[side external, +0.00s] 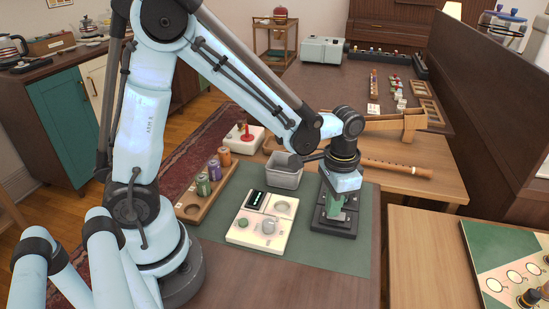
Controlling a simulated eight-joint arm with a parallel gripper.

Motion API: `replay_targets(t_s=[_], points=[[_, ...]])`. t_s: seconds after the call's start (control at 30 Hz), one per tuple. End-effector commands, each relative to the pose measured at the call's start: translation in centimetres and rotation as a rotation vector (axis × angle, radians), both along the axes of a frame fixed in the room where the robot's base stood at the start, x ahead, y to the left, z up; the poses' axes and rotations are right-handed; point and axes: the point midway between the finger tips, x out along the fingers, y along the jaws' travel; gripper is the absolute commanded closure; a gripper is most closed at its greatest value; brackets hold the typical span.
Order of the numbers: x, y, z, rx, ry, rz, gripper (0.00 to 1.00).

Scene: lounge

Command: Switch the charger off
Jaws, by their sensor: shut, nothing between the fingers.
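My gripper (336,203) points down over a black block-like unit (333,224) on the green mat. Its greenish fingers are shut with nothing between them, and their tips are close to the top of the unit. I cannot tell whether they touch it. A cream panel (243,235) with a dark display, round parts and a knob lies to the left of the black unit. No label shows which of the two is the charger. Any switch on the black unit is hidden by my gripper or too small to make out.
A grey bin (284,179) stands behind the cream panel. A wooden rack (190,211) with several coloured cylinders is at the left, near a white box with a red lever (243,132). The mat's front (330,258) is clear.

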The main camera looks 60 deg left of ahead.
Motion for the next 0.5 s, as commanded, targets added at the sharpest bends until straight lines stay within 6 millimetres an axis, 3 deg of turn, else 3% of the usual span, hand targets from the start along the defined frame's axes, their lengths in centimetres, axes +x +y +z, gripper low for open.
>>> replay_targets(t_s=[0.5], points=[[0.0, 0.0, 3.2, 0.0, 0.0, 0.0, 1.0]])
